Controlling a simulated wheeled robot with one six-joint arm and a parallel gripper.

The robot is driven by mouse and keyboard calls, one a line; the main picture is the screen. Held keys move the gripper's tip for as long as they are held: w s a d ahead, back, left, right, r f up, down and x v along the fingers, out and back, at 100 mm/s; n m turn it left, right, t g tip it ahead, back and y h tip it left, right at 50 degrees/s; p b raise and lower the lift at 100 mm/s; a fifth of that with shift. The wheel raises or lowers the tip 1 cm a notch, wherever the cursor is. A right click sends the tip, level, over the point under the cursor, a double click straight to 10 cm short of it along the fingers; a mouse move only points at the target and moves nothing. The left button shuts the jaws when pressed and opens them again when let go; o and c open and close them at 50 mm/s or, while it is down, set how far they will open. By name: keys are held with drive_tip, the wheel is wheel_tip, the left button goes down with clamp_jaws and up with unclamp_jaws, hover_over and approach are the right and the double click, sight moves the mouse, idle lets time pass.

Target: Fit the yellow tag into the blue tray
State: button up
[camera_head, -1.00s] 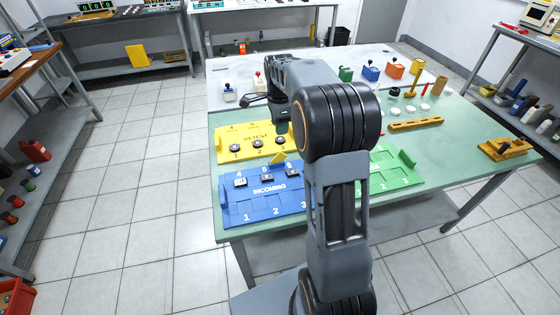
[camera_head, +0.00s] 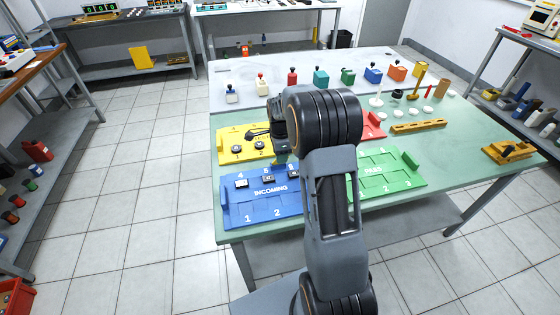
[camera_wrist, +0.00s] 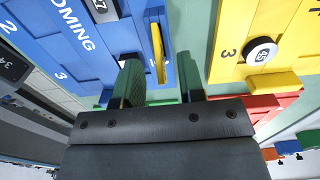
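The blue tray (camera_head: 263,210), marked INCOMING, lies at the near left of the table. It fills the upper left of the wrist view (camera_wrist: 85,75). The yellow tag (camera_wrist: 158,52) shows edge-on in the wrist view, at the tray's edge beside a raised blue part. I cannot tell whether it sits in a slot. My gripper (camera_wrist: 160,63) is open, with one dark green finger on each side of the tag and gaps visible between. In the head view my arm hides most of the gripper and the tray's right end.
The yellow tray (camera_head: 232,147) lies just behind the blue one and the green PASS tray (camera_head: 385,182) to its right. A red tray (camera_head: 374,124) is partly behind my arm. Numbered dark pieces sit on the blue and yellow trays. Knobbed blocks line the table's back.

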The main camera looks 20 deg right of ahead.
drive_tip(key=shift+f, duration=0.4)
drive_tip(key=shift+c, duration=0.5)
clamp_jaws()
